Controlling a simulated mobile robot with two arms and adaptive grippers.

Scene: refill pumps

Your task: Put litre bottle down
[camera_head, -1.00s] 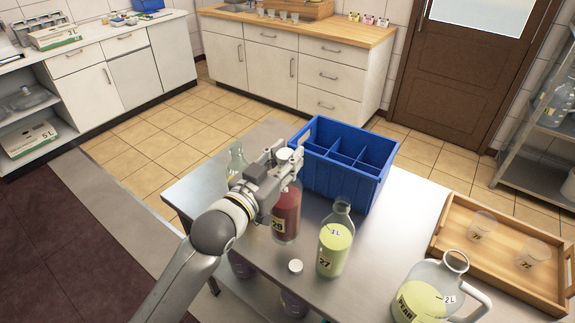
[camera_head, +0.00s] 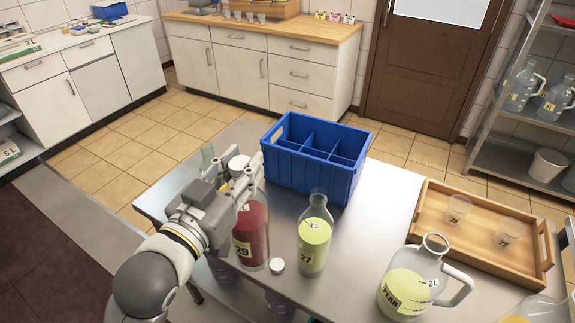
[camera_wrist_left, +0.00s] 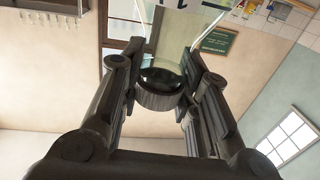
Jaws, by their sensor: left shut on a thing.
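In the left wrist view the capped neck (camera_wrist_left: 160,90) sits between the two fingers, with clear glass beyond. The bottle is roughly upright over the metal table (camera_head: 350,270). I cannot tell whether its base touches the top. A litre bottle of yellow-green liquid marked 27 (camera_head: 314,240) stands uncapped to its right. My right gripper is not in view.
A blue divided crate (camera_head: 312,180) stands behind the bottles. A loose white cap (camera_head: 277,265) lies by the red bottle. A handled jug (camera_head: 405,290) and a wooden tray (camera_head: 430,205) with beakers are at right. A greenish bottle (camera_head: 207,155) shows behind my gripper.

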